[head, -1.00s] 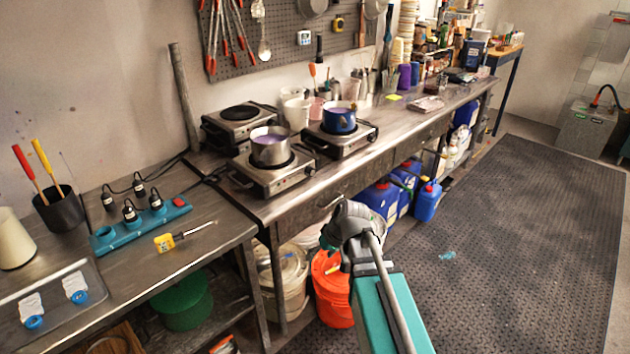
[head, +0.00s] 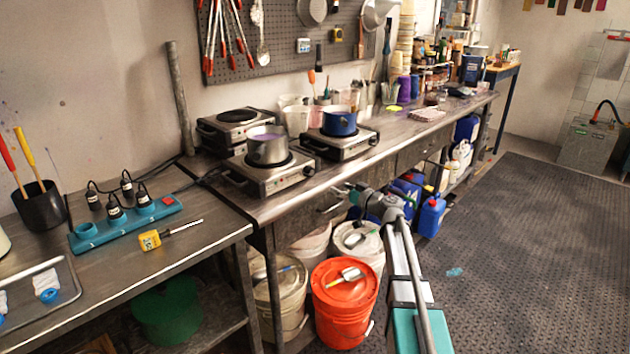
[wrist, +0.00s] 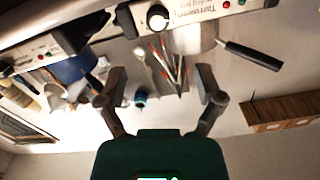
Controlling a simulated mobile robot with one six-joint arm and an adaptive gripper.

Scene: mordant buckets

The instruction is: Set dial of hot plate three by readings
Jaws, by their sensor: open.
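Three hot plates stand on the metal bench in the head view: an empty one (head: 238,124) at the back left, one with a steel pot (head: 270,178) in front, and one with a blue pot (head: 340,142) to the right. I cannot tell which is number three. My gripper (head: 345,188) is in front of the bench edge, below and right of the front plate. In the wrist view my gripper (wrist: 161,72) is open and empty, its fingers spread. A white-faced dial (wrist: 157,18) on a hot plate panel is ahead, apart from the fingers. Its setting is too small to read.
A teal power strip (head: 125,225) and a yellow thermometer (head: 150,240) lie on the left bench. An orange bucket (head: 345,318) and pale buckets stand under the bench near my arm.

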